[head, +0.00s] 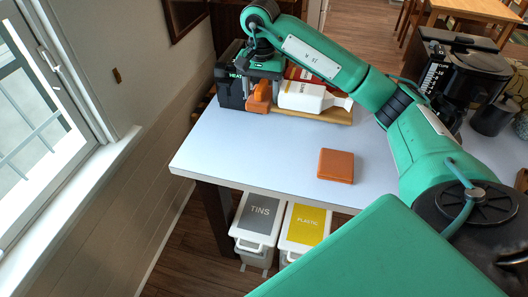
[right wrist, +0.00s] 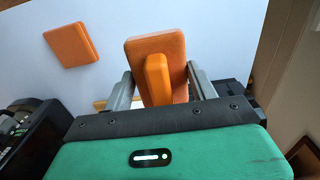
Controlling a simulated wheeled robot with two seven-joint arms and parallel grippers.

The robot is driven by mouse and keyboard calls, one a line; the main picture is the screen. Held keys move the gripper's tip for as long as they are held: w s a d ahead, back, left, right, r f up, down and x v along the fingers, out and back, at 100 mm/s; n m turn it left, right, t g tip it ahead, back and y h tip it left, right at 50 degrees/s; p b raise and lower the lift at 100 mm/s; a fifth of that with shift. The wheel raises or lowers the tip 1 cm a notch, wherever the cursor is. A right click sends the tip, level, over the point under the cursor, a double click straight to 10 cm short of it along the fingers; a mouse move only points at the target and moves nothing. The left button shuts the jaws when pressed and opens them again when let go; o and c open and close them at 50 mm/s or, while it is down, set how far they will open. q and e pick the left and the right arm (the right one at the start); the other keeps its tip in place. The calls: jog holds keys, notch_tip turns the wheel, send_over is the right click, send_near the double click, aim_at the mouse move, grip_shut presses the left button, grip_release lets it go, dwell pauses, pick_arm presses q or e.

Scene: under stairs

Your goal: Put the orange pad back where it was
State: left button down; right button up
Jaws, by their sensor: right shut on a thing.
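My right gripper (head: 263,80) is at the far left part of the table. It is shut on an orange pad (head: 258,100), a slab with a raised bar handle. In the right wrist view, the gripper's two fingers (right wrist: 161,80) stand on either side of the held orange pad (right wrist: 166,45). I cannot tell whether the held pad touches the surface below. A second, plain orange square pad (head: 336,166) lies flat on the open table and also shows in the right wrist view (right wrist: 71,45). My left gripper is not in view.
A black box (head: 230,88) stands left of the held pad. A white bottle (head: 300,97) lies to its right on a wooden board (head: 338,116). A coffee maker (head: 465,75) stands at the right. The white table (head: 240,150) is clear at front left. Bins stand below.

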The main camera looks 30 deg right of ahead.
jog(key=shift+d+f, duration=0.1)
jog(key=shift+f, duration=0.25)
notch_tip(320, 180, down, 14)
jog(key=p, duration=0.4)
jog(key=shift+r, duration=0.2)
jog(key=shift+f, duration=0.55)
notch_tip(320, 180, down, 4)
jog(key=shift+f+p, duration=0.1)
jog(key=shift+p, duration=0.65)
jog(key=shift+f+b, duration=0.15)
jog(key=shift+b, duration=0.15)
jog(key=o, duration=0.9)
jog(key=shift+o, duration=0.2)
